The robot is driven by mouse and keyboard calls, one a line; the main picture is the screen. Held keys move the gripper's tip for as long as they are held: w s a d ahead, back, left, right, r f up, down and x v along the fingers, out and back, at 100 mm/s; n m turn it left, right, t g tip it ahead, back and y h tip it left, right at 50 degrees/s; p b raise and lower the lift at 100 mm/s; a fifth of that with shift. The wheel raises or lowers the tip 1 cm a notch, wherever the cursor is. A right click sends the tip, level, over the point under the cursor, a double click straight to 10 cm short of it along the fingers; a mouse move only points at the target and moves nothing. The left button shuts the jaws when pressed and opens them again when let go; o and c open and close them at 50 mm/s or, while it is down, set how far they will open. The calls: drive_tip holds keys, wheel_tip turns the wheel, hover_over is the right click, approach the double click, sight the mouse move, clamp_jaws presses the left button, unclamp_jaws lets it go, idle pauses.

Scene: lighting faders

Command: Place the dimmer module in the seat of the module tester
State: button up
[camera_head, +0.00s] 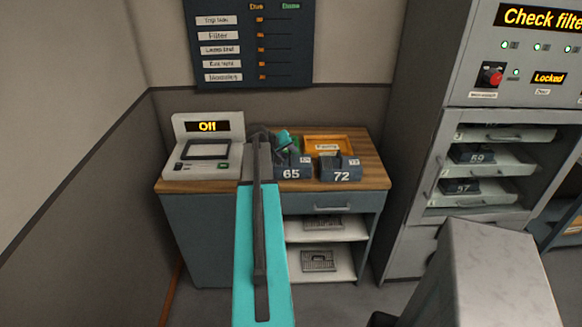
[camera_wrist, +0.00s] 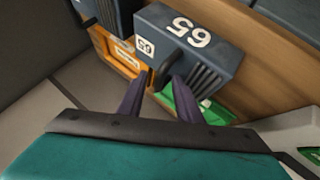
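The dimmer modules are dark blue-grey boxes with white numbers. Module 65 (camera_head: 292,173) stands on the wooden bench top, and module 72 (camera_head: 341,175) stands to its right. The module tester (camera_head: 205,150) is a pale box at the bench's left end; its display reads "Off" and a dark recessed seat shows on its top. My gripper (camera_head: 284,138) is at module 65, partly hidden behind my teal arm. In the wrist view, module 65 (camera_wrist: 199,50) is just ahead, and my open fingers (camera_wrist: 161,77) are close to its dark handle. I cannot tell whether they touch it.
An orange tray (camera_head: 328,145) lies behind the modules, with something green beside it. The bench's open shelves (camera_head: 316,236) are below. At right, a grey rack (camera_head: 485,185) holds more modules, including 59 and 57, and shows "Locked". A task board (camera_head: 285,45) hangs above.

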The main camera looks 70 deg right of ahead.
clamp_jaws()
idle(1.2)
drive_tip(key=shift+r, duration=0.1)
